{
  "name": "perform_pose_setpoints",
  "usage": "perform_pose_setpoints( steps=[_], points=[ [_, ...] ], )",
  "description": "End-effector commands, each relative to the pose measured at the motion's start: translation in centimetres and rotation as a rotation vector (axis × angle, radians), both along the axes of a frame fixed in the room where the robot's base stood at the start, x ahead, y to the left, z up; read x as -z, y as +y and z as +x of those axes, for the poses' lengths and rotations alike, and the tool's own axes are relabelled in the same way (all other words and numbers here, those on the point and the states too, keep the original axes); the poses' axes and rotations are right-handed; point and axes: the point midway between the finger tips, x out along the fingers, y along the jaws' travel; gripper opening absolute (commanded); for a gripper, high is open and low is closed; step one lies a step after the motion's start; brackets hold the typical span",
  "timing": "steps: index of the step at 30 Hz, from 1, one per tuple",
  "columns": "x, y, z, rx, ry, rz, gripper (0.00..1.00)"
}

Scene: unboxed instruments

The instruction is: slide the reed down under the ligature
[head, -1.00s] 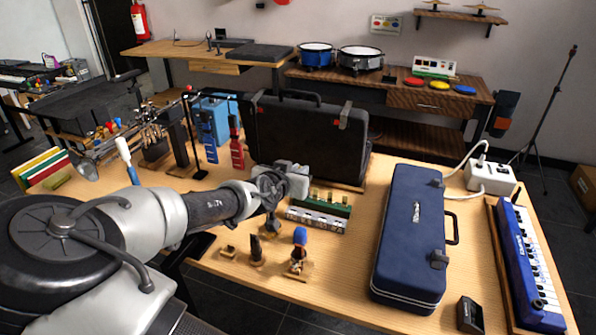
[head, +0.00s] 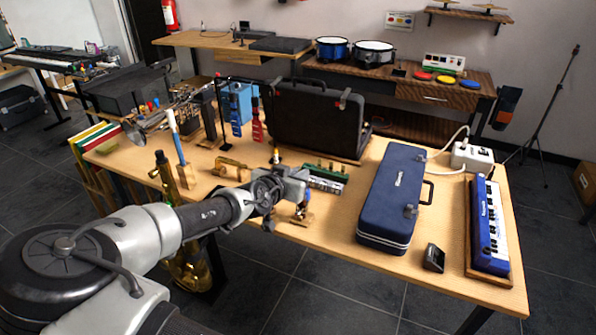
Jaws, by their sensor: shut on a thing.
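My gripper (head: 269,219) points down at the front edge of the wooden table, below the pale end of my arm. It looks shut, on a small thing that I take to be the reed; it is too small and covered to make out. Just right of the gripper is a blue-topped piece on a small wooden stand (head: 302,213), partly covered by my arm. I cannot make out the mouthpiece or ligature; my wrist and gripper block that spot. Whether the reed touches either one cannot be told.
A long blue case (head: 392,205) lies right of my gripper, with a small black device (head: 433,258) and blue keyboard (head: 490,225) beyond. An open black case (head: 315,118) stands behind. A brass saxophone (head: 190,272) stands before the table at left. Bare tabletop (head: 310,238) lies along the front edge.

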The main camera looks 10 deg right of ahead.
Motion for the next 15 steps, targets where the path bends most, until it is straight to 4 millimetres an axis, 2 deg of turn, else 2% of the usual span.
perform_pose_setpoints(
  steps=[8,15],
  points=[
    [0.9,0.0,0.0,0.002,0.000,-0.001,0.00],
    [3.2,0.0,0.0,0.002,0.000,-0.001,0.00]
  ],
)
